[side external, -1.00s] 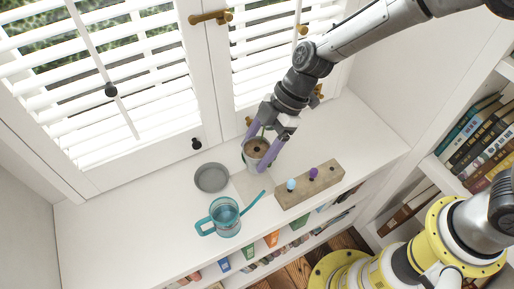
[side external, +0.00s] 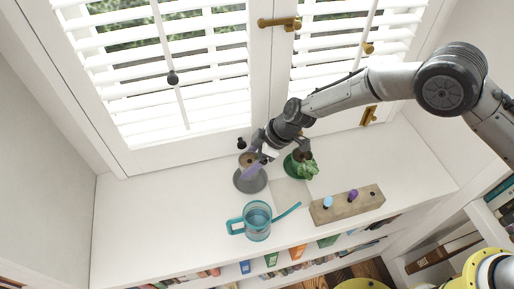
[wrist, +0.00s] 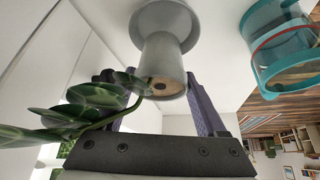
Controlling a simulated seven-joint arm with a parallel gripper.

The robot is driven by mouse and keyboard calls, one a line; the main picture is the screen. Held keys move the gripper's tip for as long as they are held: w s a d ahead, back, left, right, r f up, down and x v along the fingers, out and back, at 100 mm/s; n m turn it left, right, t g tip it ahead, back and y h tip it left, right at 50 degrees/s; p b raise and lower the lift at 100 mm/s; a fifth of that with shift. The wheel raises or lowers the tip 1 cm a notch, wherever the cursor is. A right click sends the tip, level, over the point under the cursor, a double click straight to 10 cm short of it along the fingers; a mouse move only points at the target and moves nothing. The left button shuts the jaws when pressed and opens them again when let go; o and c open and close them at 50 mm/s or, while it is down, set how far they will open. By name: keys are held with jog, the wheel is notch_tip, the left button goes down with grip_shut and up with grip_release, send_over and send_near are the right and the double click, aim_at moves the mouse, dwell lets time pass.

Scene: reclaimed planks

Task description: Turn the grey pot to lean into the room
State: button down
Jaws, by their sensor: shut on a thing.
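The grey pot (side external: 246,160), with brown soil, is at the grey saucer (side external: 250,184). In the wrist view the pot (wrist: 162,62) tapers toward the saucer (wrist: 165,22) and seems to stand on it; the contact is not clear. My gripper (side external: 257,165) is shut on the pot, with purple fingers on either side of it. Green leaves (side external: 304,168) show to the right of the pot in the side view, along the window rather than straight into the room. In the wrist view the stem bends left to the leaves (wrist: 95,98). The stem is hidden by my gripper in the side view.
A teal watering can (side external: 258,222) stands in front of the saucer, its spout pointing right. A wooden block (side external: 345,204) with blue and purple knobs lies front right. A pale square (side external: 291,192) lies between. Shutters (side external: 180,90) close off the back. The left of the sill is clear.

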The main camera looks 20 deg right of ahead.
jog(key=shift+f, duration=1.45)
jog(key=shift+f, duration=0.1)
jog(key=shift+c, duration=0.7)
grip_release()
jog(key=shift+o, duration=0.7)
jog(key=shift+s+f, duration=0.1)
